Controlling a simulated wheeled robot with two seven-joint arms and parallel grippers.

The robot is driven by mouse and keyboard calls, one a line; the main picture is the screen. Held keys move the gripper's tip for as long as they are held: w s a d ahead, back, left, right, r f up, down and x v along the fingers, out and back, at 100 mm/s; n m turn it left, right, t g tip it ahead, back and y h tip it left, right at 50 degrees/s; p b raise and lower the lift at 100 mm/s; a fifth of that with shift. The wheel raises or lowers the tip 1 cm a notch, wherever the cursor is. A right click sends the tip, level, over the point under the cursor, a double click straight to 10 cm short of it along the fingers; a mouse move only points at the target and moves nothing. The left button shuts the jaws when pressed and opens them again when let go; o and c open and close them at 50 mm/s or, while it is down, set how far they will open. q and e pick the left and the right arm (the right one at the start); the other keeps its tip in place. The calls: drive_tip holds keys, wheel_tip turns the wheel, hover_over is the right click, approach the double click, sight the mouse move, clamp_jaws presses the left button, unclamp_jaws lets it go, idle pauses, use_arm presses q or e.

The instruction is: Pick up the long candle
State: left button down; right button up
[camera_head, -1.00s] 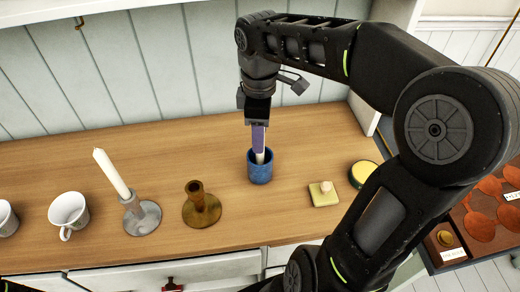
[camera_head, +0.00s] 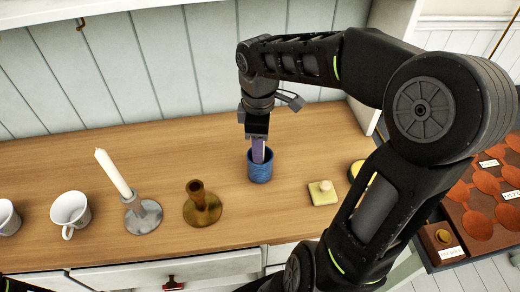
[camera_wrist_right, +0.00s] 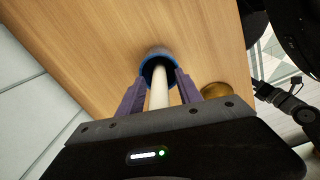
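A long white candle (camera_wrist_right: 159,88) stands in a blue cup (camera_head: 260,168) on the wooden counter. In the right wrist view the blue cup's rim (camera_wrist_right: 158,52) shows around the candle's far end. My right gripper (camera_head: 258,156) points down at the cup with its fingertips at or just inside the mouth. In the wrist view the right gripper (camera_wrist_right: 160,76) is open, one purple finger on each side of the candle with gaps between. In the head view the gripper hides the candle. My left gripper is not in view.
Another white candle (camera_head: 113,173) stands tilted in a grey candlestick (camera_head: 143,217). An empty brass candlestick (camera_head: 202,208) stands left of the cup. White mugs (camera_head: 70,210) are at far left. A small yellowish block with a knob (camera_head: 323,193) lies right of the cup. The panelled wall (camera_head: 150,70) is behind.

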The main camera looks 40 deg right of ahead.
clamp_jaws()
drive_tip(key=shift+r, duration=0.1)
idle(0.5)
use_arm(q)
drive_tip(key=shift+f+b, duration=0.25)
drive_tip(key=shift+b, duration=0.05)
use_arm(e)
wheel_tip(320, 180, up, 10)
drive_tip(key=shift+f, duration=0.1)
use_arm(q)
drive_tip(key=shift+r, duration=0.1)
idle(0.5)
